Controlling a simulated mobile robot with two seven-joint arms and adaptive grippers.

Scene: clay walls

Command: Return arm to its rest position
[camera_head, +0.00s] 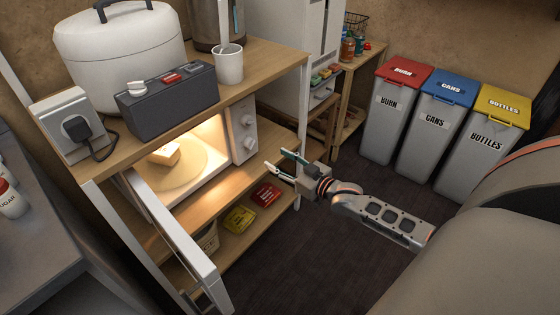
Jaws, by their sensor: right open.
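My right gripper (284,167) is open and empty, just right of the shelf unit, in front of its middle shelf and apart from it. My right arm (385,215) reaches in from the right, low over the dark floor. The microwave (243,130) on the middle shelf is lit inside, and its door (185,245) stands open toward me. A pale block of food (166,155) sits on the round plate (195,172) inside it. My left gripper is not in view.
A shelf unit (270,58) carries a white cooker (120,50), a dark control box (168,105) and a white mug (229,65). The floor (300,265) below my arm is clear.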

